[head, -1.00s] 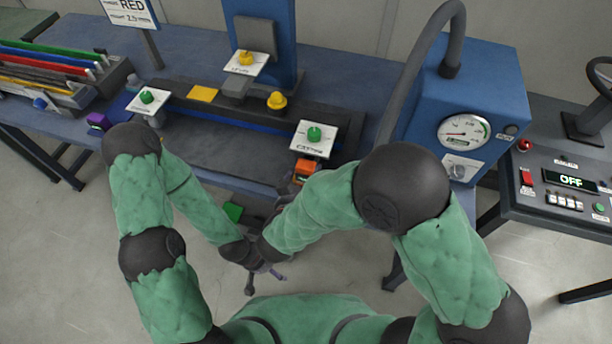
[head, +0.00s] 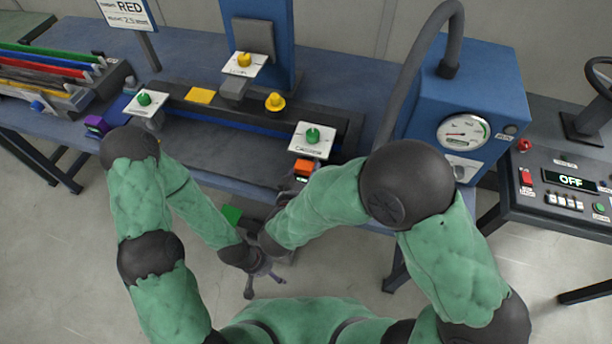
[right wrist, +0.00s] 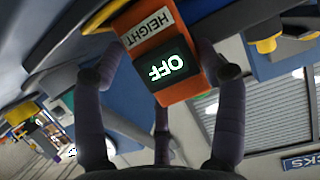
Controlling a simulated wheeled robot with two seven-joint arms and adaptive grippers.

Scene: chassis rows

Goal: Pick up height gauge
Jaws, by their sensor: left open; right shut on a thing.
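The height gauge is an orange block with a dark screen. In the head view the height gauge (head: 304,167) shows at the bench's front edge, just above my right forearm. In the right wrist view the height gauge (right wrist: 165,58) is tilted and upside down, with a HEIGHT label and a lit OFF screen. My right gripper (right wrist: 168,68) is shut on it, dark fingers on both sides. In the head view my right forearm hides most of that gripper. My left gripper (head: 264,281) is open and empty, low in front of the bench, close to my right wrist.
On the blue bench (head: 345,65) a caliper stand (head: 312,138) with a green knob is close behind the gauge. A blue gauge box (head: 470,95) stands to the right. A purple block (head: 97,124) sits left.

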